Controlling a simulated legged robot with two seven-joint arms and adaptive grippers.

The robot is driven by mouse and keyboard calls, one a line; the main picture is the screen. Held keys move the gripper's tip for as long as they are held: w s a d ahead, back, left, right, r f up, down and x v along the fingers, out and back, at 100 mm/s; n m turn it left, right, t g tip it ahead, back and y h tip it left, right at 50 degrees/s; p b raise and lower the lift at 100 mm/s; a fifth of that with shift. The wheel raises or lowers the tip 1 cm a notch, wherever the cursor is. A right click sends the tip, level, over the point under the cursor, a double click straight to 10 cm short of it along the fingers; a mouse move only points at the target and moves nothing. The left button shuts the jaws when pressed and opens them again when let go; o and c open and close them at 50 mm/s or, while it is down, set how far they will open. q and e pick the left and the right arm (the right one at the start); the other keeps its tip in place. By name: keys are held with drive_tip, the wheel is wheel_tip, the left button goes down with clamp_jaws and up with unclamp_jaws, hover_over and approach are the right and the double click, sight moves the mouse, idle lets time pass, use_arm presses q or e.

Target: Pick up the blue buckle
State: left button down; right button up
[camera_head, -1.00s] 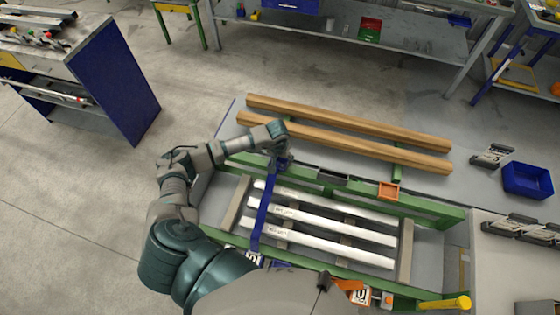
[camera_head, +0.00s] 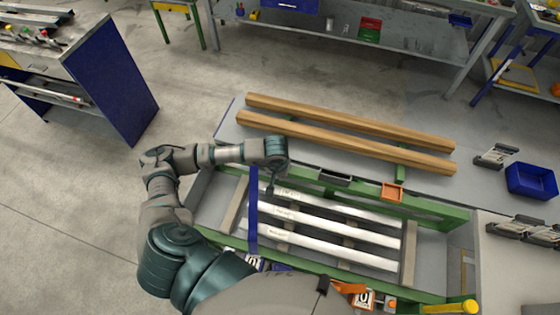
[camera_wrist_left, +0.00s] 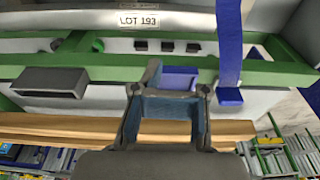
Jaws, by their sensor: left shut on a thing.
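My left gripper (camera_head: 270,188) is over the back part of the rack, just right of the blue strap (camera_head: 252,212). In the left wrist view the gripper (camera_wrist_left: 177,82) is shut on a small blue-violet block, which I take for the blue buckle (camera_wrist_left: 180,76); the fingers partly hide it. The buckle cannot be made out in the head view. The strap (camera_wrist_left: 229,40) hangs beside the gripper in the wrist view, with a blue piece (camera_wrist_left: 230,97) at its end. My right gripper is not in view.
White metal bars (camera_head: 335,242), one labelled LOT 193 (camera_wrist_left: 139,20), lie within the green frame (camera_head: 430,204). Two wooden beams (camera_head: 345,133) lie behind.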

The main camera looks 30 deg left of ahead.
use_arm(q)
drive_tip(key=s+d, duration=0.3)
drive_tip(key=s, duration=0.2)
drive_tip(key=shift+s+d+r+b, duration=0.2)
drive_tip(key=shift+d+r+b, duration=0.05)
drive_tip(key=shift+r+b, duration=0.1)
drive_tip(key=c, duration=1)
unclamp_jaws()
drive_tip(key=shift+c, duration=0.2)
drive_tip(key=o, duration=0.7)
drive_tip(key=shift+a+f, duration=0.1)
drive_tip(key=shift+a, duration=0.1)
drive_tip(key=shift+c, duration=0.2)
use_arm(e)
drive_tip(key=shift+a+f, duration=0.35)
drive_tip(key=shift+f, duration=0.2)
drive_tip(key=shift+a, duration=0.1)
